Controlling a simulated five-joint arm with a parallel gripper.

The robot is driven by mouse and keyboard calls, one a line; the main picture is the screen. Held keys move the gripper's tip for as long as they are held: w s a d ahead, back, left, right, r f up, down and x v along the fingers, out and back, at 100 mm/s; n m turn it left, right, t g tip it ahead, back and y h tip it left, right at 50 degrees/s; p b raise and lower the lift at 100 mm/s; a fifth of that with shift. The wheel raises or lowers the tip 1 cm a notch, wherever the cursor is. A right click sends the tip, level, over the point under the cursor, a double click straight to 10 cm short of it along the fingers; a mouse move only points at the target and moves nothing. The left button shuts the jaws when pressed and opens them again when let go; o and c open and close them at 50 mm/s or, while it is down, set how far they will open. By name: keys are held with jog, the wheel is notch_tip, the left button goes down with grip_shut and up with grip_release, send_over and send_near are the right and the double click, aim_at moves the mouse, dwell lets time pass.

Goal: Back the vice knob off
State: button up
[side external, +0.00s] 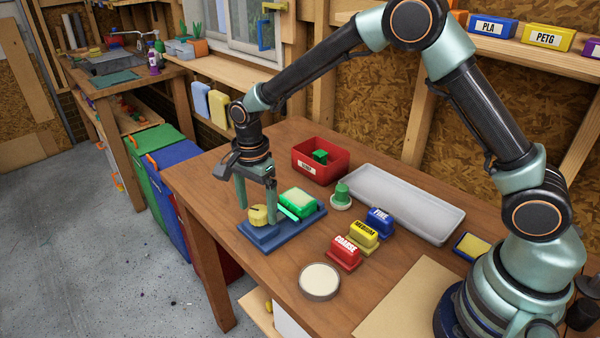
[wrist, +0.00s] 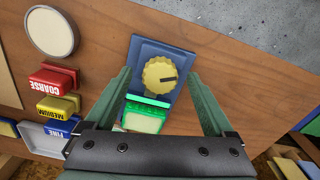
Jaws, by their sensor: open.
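The yellow vice knob (side external: 258,215) is at the left end of the blue vice base (side external: 285,232) on the bench. In the wrist view the knob (wrist: 160,74) is a ribbed round with a dark pointer line aimed right. A green block with a pale top (side external: 298,202) sits on the base beside the knob; it also shows in the wrist view (wrist: 143,122). My gripper (side external: 257,207) is open and points down at the vice. In the wrist view its fingers (wrist: 161,75) are spread to either side of the knob and block, with nothing between them gripped. Whether a finger touches the knob I cannot tell.
Sanding blocks marked COARSE (side external: 345,253), MEDIUM (side external: 363,235) and FINE (side external: 379,222) stand right of the vice. A red bin (side external: 330,167), a green knobbed piece (side external: 342,195), a grey tray (side external: 440,212) and a round pale-topped dish (side external: 320,281) surround it. The bench's left edge is close.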

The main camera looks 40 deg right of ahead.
jog(key=shift+f, duration=0.65)
